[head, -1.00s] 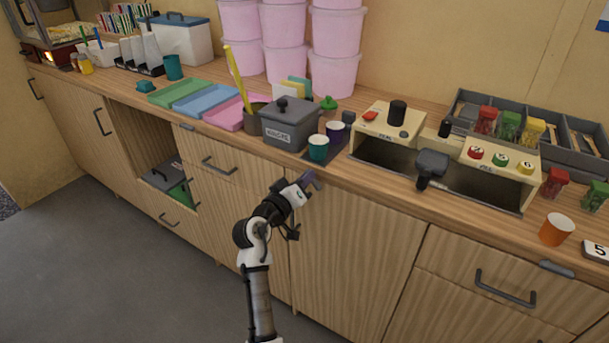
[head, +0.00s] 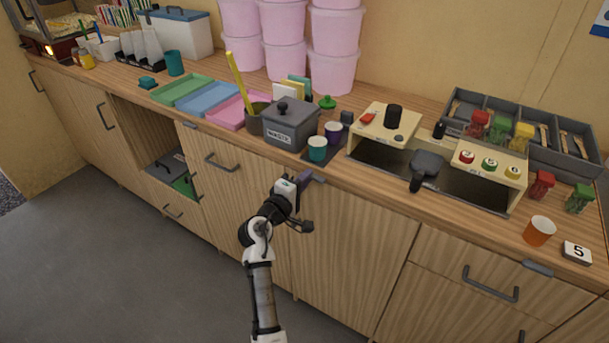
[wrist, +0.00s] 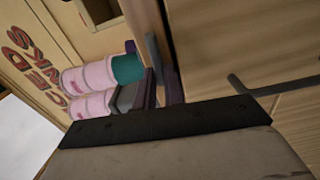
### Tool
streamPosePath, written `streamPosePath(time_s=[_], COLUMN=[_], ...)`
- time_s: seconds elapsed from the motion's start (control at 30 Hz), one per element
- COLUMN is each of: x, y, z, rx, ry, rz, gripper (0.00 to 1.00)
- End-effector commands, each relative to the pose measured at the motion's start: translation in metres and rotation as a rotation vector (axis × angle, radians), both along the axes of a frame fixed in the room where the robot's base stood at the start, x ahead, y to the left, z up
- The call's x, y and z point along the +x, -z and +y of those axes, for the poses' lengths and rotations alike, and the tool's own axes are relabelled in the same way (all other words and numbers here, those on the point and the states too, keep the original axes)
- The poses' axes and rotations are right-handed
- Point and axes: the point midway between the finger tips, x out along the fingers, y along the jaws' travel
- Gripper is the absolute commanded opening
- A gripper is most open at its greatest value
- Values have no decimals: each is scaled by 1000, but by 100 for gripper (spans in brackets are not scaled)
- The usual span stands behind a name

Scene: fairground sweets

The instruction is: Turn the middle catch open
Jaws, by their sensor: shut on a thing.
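The middle catch (head: 319,178) is a small grey bar at the counter's front edge, below the teal and purple cups. How far the catch is turned I cannot tell. Similar catches lie along the edge at the left (head: 190,126) and the right (head: 537,268).
The floor in front (head: 120,270) is clear.

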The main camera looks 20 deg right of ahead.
Motion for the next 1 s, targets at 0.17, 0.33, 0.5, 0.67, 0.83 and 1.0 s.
streamPosePath(time_s=[0.17, 0.33, 0.5, 0.67, 0.83, 1.0], x=[0, 0, 0, 0, 0, 0], y=[-1, 0, 0, 0, 0, 0], z=[0, 0, 0, 0, 0, 0], rx=[-30, -42, -43, -43, -43, -42], ry=[1, 1, 0, 0, 0, 0], rz=[39, 52, 54, 54, 53, 52], gripper=[0, 0, 0, 0, 29, 33])
